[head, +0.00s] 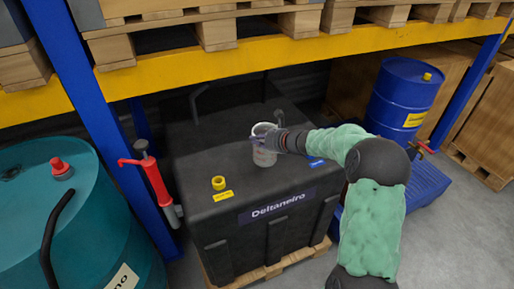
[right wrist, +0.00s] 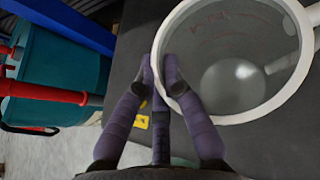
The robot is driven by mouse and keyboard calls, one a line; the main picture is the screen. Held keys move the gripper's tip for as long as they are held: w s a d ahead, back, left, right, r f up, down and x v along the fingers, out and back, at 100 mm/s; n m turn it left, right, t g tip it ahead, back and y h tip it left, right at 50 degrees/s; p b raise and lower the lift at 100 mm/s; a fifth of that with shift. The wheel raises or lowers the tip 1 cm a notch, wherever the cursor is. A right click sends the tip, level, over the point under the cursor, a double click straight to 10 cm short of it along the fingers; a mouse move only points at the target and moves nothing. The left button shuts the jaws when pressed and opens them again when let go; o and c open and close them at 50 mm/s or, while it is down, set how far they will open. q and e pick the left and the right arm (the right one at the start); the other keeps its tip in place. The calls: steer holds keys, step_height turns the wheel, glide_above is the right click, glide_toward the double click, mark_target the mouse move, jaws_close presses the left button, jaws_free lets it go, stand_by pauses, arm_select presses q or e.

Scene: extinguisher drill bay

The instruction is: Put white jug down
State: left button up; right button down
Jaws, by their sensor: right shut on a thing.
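The white jug (head: 264,157) is upright over the top of the black tank (head: 205,150) in the head view. My right gripper (head: 270,140) is at its upper right side, shut on its rim and wall. In the right wrist view, the jug (right wrist: 292,100) fills the upper right, and I look into its empty-looking inside. The fingers of the right gripper (right wrist: 160,75) meet its rim. I cannot tell whether the jug's base touches the tank top. My left gripper is not in view.
A yellow cap (head: 218,183) sits on the tank top, left of the jug. A red hand pump (head: 155,182) stands by the blue post. A teal drum (head: 100,220) is at left, a blue drum (head: 394,100) at right. A yellow shelf beam (head: 190,62) crosses above.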

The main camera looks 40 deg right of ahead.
steer(key=shift+f+b, duration=0.7)
steer(key=shift+f, duration=0.8)
steer(key=shift+f, duration=0.2)
steer(key=c, duration=1.3)
jaws_free()
steer(key=shift+c, duration=0.2)
steer(key=p+v, duration=0.3)
steer(key=v, duration=0.9)
steer(key=shift+r, duration=0.25)
